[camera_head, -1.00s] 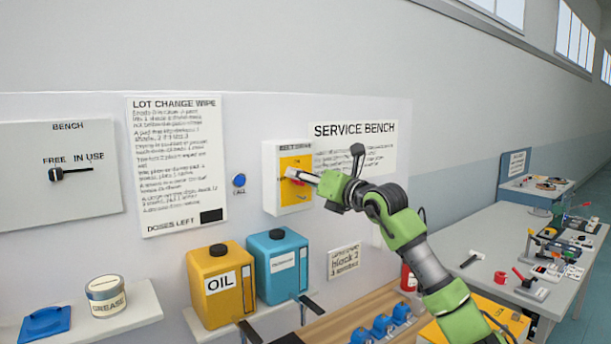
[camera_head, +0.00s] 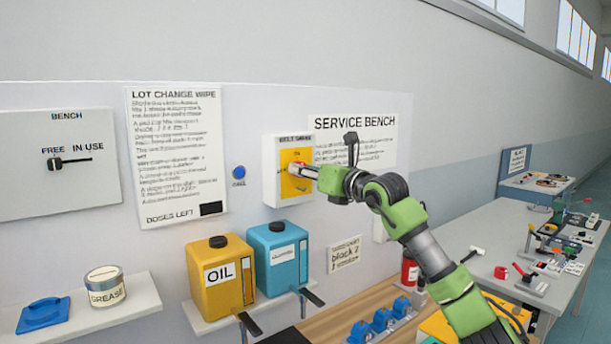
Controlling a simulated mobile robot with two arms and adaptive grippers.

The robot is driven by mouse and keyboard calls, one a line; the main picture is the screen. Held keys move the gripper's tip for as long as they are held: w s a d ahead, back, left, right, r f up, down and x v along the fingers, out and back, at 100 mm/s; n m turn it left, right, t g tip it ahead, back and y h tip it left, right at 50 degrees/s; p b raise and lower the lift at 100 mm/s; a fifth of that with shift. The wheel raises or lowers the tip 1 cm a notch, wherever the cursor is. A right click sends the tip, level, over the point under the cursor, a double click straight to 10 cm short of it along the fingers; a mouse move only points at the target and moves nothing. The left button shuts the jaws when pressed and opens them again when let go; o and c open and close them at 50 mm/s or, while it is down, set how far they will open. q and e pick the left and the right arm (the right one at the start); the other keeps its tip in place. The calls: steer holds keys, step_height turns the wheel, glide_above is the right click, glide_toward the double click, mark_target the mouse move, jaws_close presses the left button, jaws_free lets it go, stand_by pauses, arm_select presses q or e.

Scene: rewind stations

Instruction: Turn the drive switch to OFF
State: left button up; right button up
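The drive switch box (camera_head: 272,184) is white with a yellow plate (camera_head: 292,190) and hangs on the wall panel left of the SERVICE BENCH sign. A small red part of its handle (camera_head: 300,164) shows at the fingertips. My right gripper (camera_head: 297,168), on the green arm from the right, has its fingertips at this handle, in front of the plate. The fingers look close together, but whether they grip the handle is too small to tell. The switch's exact position is partly hidden by the gripper. My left gripper is not in view.
Left of the box are a blue button (camera_head: 239,172) and a BENCH panel (camera_head: 60,190) with a black lever. Below stand a yellow OIL can (camera_head: 218,280) and a blue can (camera_head: 277,262) on a shelf. A grey table (camera_head: 500,240) with tools is at right.

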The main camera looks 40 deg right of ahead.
steer(key=n+b, duration=0.1)
steer(key=n, duration=0.2)
steer(key=shift+n, duration=0.3)
steer(key=n+b, duration=0.1)
steer(key=n, duration=0.2)
steer(key=shift+n, duration=0.3)
steer(key=n, duration=0.3)
steer(key=shift+a+n, duration=0.1)
steer(key=shift+n, duration=2.4)
steer(key=shift+f, duration=0.1)
steer(key=o, duration=1.1)
